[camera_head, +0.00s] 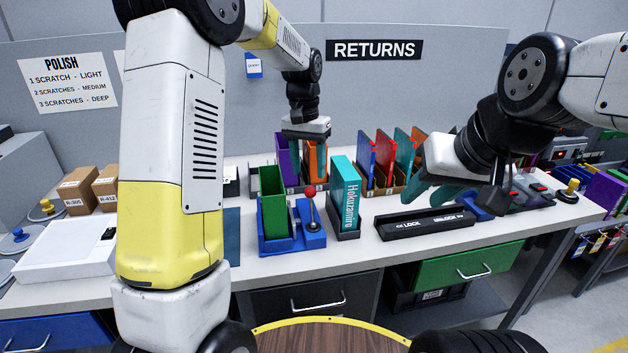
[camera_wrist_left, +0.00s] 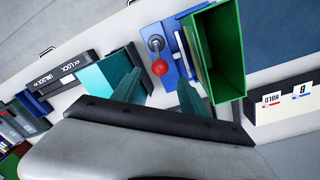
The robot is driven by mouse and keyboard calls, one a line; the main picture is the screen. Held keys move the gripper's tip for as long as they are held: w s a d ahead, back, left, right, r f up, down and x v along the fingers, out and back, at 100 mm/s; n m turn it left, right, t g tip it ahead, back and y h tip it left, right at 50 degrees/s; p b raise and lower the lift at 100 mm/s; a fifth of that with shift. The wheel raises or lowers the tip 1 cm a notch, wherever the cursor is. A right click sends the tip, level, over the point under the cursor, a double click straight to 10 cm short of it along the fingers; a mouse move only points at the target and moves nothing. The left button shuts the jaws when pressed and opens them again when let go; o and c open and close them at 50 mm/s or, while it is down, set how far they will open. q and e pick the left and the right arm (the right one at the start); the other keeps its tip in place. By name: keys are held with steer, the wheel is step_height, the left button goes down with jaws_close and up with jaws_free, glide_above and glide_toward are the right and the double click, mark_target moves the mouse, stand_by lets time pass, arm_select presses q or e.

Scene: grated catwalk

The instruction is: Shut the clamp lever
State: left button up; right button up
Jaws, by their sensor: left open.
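The clamp lever (camera_head: 312,208) has a red ball knob and stands roughly upright on a blue fixture (camera_head: 310,240). A green open-topped case (camera_head: 272,203) sits in this fixture beside the lever. In the left wrist view the red knob (camera_wrist_left: 159,67) shows between my left gripper's teal fingertips, which are apart. My left gripper (camera_head: 305,148) is open and empty, above and behind the fixture in the head view; its fingers are partly hard to make out there. My right gripper (camera_head: 436,186) is over the right of the bench, its fingers apart and empty.
A teal case (camera_head: 346,192) stands just right of the fixture. A black LOCK/UNLOCK bar (camera_head: 425,222) lies further right. Racks of coloured cases (camera_head: 385,160) stand behind. Cardboard boxes (camera_head: 78,190) and a white tray (camera_head: 62,256) are at left.

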mark_target(310, 187)
arm_select(q)
step_height(310, 187, down, 6)
steer(key=shift+s+d+f, duration=0.1)
steer(key=shift+d+f, duration=0.05)
steer(key=shift+f, duration=0.1)
jaws_close()
